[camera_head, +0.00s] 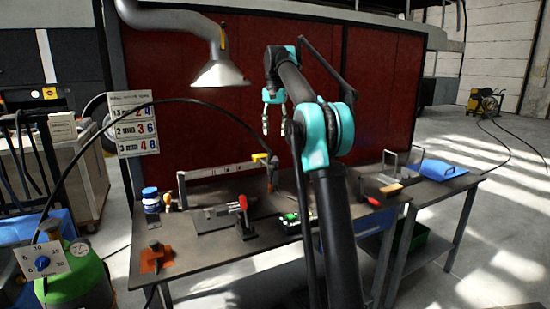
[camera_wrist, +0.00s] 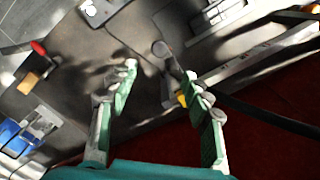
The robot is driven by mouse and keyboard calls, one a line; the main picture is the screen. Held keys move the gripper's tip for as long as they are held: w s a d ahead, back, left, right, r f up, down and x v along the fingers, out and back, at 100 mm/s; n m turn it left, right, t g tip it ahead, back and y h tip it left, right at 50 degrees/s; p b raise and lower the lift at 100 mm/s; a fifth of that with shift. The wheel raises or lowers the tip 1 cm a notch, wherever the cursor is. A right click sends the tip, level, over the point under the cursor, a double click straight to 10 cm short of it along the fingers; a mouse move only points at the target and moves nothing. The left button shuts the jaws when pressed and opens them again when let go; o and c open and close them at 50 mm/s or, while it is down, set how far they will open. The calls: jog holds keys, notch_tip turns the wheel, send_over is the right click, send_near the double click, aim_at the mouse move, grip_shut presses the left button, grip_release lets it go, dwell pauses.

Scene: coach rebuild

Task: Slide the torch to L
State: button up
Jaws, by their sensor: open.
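The torch (camera_head: 272,178) is a dark upright tool with a yellow part at its top, at the right end of a pale rail (camera_head: 222,170) on the workbench. A black hose runs to it. In the wrist view the torch (camera_wrist: 162,49) shows as a round grey end, with a yellow part (camera_wrist: 182,99) beside the right finger. My gripper (camera_head: 274,128) is open and empty, above the torch in the head view. In the wrist view its fingertips (camera_wrist: 160,72) point toward the torch without visibly holding it. I cannot make out a letter L on the rail.
A grey extraction hood (camera_head: 218,75) hangs at upper left. Red panels (camera_head: 185,95) stand behind. The black hose (camera_head: 150,106) arcs across the left.

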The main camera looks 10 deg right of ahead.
aim_at(275, 160)
notch_tip(275, 160, down, 12)
jog(key=shift+r, duration=0.2)
dwell(0.4)
grip_shut()
